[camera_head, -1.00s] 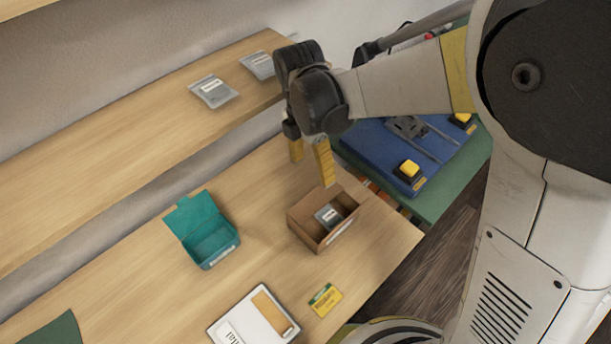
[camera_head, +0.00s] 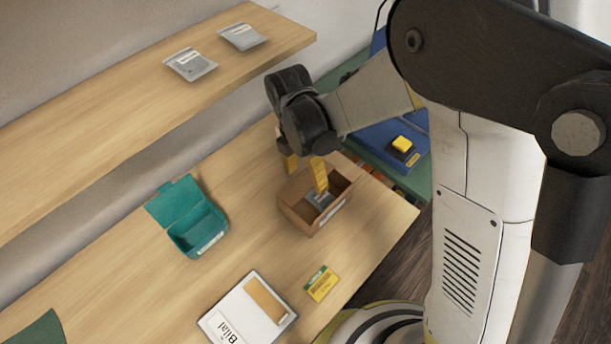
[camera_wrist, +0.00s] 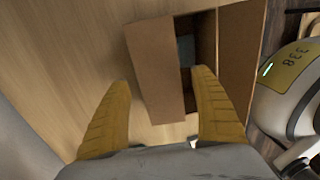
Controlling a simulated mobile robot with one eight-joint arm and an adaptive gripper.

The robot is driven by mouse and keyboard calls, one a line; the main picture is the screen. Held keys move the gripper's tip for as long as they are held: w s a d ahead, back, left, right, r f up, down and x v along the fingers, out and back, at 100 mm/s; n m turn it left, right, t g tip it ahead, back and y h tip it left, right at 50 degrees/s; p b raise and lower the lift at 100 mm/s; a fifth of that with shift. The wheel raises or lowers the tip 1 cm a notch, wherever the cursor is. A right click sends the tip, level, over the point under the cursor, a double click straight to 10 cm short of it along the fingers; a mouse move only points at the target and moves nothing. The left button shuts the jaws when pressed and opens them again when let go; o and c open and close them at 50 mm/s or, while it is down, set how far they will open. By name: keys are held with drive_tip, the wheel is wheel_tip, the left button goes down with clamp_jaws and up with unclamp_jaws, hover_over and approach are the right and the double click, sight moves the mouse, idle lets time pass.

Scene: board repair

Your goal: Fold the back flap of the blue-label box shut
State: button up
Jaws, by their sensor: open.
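The brown cardboard box (camera_head: 298,212) stands on the wooden table with its top at least partly open and a grey packet (camera_head: 318,201) inside. A pale label shows on its front side; its colour is hard to tell. My gripper (camera_head: 306,181) is open with its yellow fingers pointing down at the back left of the box. One finger overlaps the box opening in the head view. In the wrist view, a brown panel of the box (camera_wrist: 155,70) lies between and ahead of the fingers; I cannot tell whether it is the back flap. No contact is clear.
A teal box (camera_head: 190,235) with its lid open stands to the left. A white clipboard-like panel (camera_head: 235,318) and a yellow card (camera_head: 321,284) lie in front. A raised shelf (camera_head: 130,105) holds two grey packets. A blue mat (camera_head: 378,148) lies behind right.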

sight(300, 176)
clamp_jaws()
unclamp_jaws()
wheel_tip(300, 176, up, 12)
drive_tip(key=w+a, duration=0.1)
drive_tip(key=shift+w+a, duration=0.15)
drive_tip(key=shift+a, duration=0.1)
idle(0.3)
idle(0.4)
